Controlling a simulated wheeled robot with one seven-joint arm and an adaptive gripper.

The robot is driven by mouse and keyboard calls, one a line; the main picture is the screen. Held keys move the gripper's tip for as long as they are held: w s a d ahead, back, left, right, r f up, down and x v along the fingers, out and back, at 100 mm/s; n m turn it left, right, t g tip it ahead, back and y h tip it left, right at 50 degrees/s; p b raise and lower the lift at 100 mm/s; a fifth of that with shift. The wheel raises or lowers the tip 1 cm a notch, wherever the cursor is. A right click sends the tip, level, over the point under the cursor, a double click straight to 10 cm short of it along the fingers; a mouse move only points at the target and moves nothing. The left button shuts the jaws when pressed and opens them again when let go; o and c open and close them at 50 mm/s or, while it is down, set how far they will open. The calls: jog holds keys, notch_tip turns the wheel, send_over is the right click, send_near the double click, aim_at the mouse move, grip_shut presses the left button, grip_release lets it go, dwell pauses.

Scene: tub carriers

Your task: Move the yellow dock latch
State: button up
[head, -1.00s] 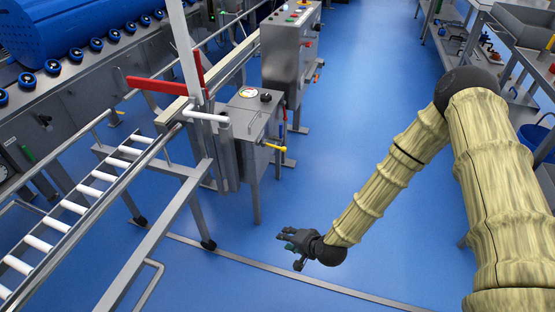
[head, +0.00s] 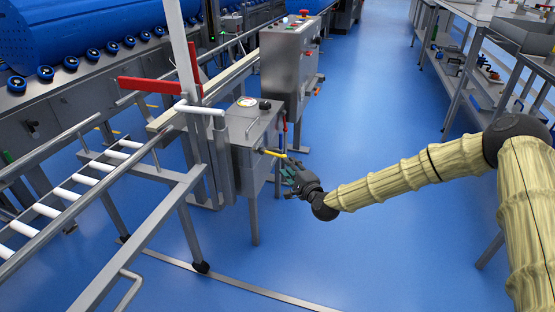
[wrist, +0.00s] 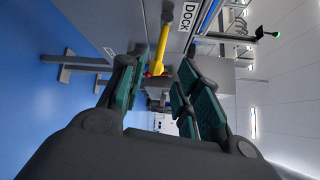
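The yellow dock latch (head: 279,154) is a small lever on the side of a grey metal cabinet (head: 247,130). In the wrist view the latch (wrist: 160,48) stands out from the panel beside a "DOCK" label (wrist: 208,15). My gripper (head: 290,172) is at the latch's right end in the head view. In the wrist view the gripper (wrist: 152,92) has its teal-padded fingers spread apart, with the latch's end showing in the gap beyond the fingertips. I cannot tell whether any finger touches it.
A roller conveyor (head: 75,192) with metal rails and a red lever (head: 158,85) is at left. A taller control box (head: 290,60) stands behind the cabinet. Workbenches (head: 490,60) line the right. The blue floor (head: 370,110) between is open.

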aim_at(277, 156)
jog(key=b+x, duration=0.2)
jog(key=x, duration=0.7)
jog(key=shift+w+a+f, duration=0.1)
jog(key=shift+w+a, duration=0.05)
jog(key=shift+w, duration=0.15)
jog(key=shift+c, duration=0.5)
grip_shut()
jog(key=shift+f, duration=0.1)
jog(key=shift+f, duration=0.1)
